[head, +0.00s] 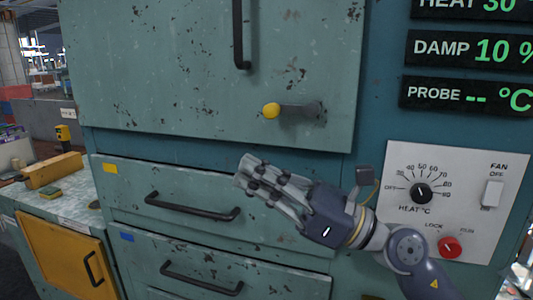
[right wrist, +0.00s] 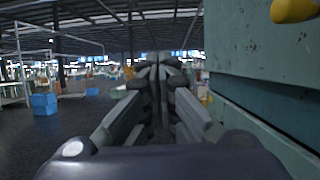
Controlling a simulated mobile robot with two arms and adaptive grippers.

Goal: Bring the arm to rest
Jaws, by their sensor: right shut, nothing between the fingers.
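My right gripper (head: 246,172) is in the middle of the head view, its arm coming in from the lower right. It is shut and empty, pointing left in front of the upper drawer (head: 130,188) of a teal cabinet. In the right wrist view its fingers (right wrist: 160,62) meet at the tips with nothing between them. The cabinet side runs close along the right of that view. My left gripper is in neither view.
Above the gripper is a cabinet door with a yellow-knobbed lever (head: 271,110). A control panel (head: 460,170) with a heat dial, fan switch and red lock knob (head: 450,246) is at right. A cluttered bench (head: 75,208) stands at left. Open floor (right wrist: 50,145) shows in the wrist view.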

